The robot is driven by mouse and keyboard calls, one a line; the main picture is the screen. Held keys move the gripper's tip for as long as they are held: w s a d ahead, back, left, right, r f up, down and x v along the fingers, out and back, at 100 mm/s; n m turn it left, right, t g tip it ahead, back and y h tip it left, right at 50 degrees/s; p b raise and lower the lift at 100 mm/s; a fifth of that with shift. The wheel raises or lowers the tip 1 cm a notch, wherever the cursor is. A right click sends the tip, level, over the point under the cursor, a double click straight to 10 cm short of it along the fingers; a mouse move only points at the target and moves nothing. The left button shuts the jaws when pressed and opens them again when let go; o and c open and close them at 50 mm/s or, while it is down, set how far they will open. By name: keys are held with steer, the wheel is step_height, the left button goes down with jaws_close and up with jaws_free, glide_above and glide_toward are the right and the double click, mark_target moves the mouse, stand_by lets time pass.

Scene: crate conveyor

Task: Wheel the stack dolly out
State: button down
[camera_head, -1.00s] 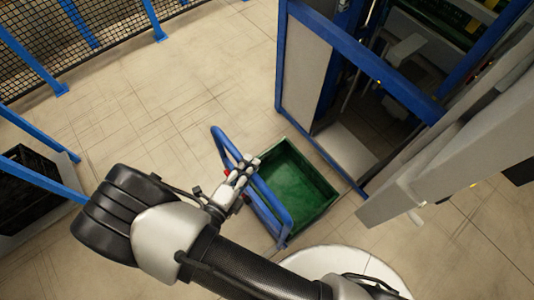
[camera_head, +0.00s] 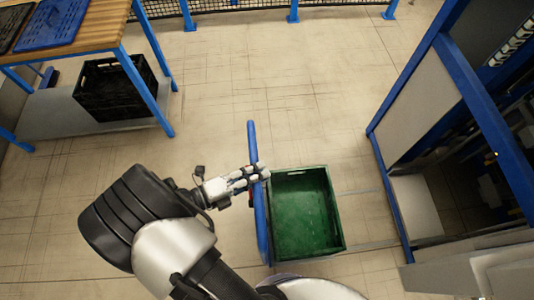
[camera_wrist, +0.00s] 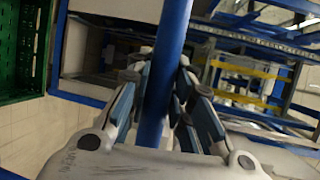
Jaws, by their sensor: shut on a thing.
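The stack dolly has a blue tubular handle (camera_head: 262,225) that stands upright along its left side. A green crate (camera_head: 334,230) rides on it, and its inside looks empty. My gripper (camera_head: 262,172) is shut on the blue handle bar near its middle. In the wrist view the blue bar (camera_wrist: 170,60) runs between both fingers of my gripper (camera_wrist: 160,95). The green crate (camera_wrist: 38,45) shows at the left edge there. The dolly's deck and wheels are hidden under the crate.
A blue-framed machine bay (camera_head: 395,200) stands to the right, clear of the crate. A wooden-topped workbench (camera_head: 95,25) with a black crate (camera_head: 115,90) beneath is at upper left. A mesh fence (camera_head: 230,5) runs along the back. The floor (camera_head: 260,80) between is open.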

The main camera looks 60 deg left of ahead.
steer(key=shift+s, duration=0.15)
steer(key=c, duration=1.4)
jaws_free()
steer(key=shift+a, duration=0.1)
steer(key=s, duration=0.4)
steer(key=s+r, duration=0.1)
steer(key=s, duration=0.3)
steer(key=s+r, duration=0.1)
steer(key=s, duration=0.2)
steer(key=shift+s, duration=0.4)
steer(key=shift+w+r, duration=0.1)
steer(key=shift+r, duration=0.05)
